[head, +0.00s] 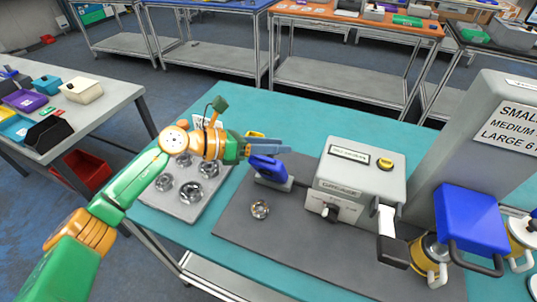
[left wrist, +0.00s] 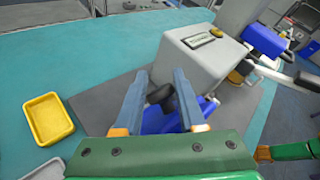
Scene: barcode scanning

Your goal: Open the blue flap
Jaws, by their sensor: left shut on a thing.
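The blue flap (head: 470,220) is at the right of the head view, in front of the tall grey stand, with a dark bar at its lower edge. A blue part that looks like the flap also shows in the left wrist view (left wrist: 263,40). My left gripper (head: 284,152) is well to its left, at a blue hand-held scanner (head: 266,168). Its fingers (left wrist: 160,92) are shut on a dark part of the scanner, with the scanner's blue body (left wrist: 165,120) partly hidden behind them. The scanner is at its small grey stand (head: 277,183). I cannot make out my right gripper.
A grey machine box (head: 360,170) stands between my left gripper and the flap; a black-ended lever (head: 393,252) sticks out before it. A metal ring (head: 260,209) lies on the dark mat (head: 290,240). A white tray (head: 160,208) holds several metal parts. A yellow tray (left wrist: 47,118) stands left.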

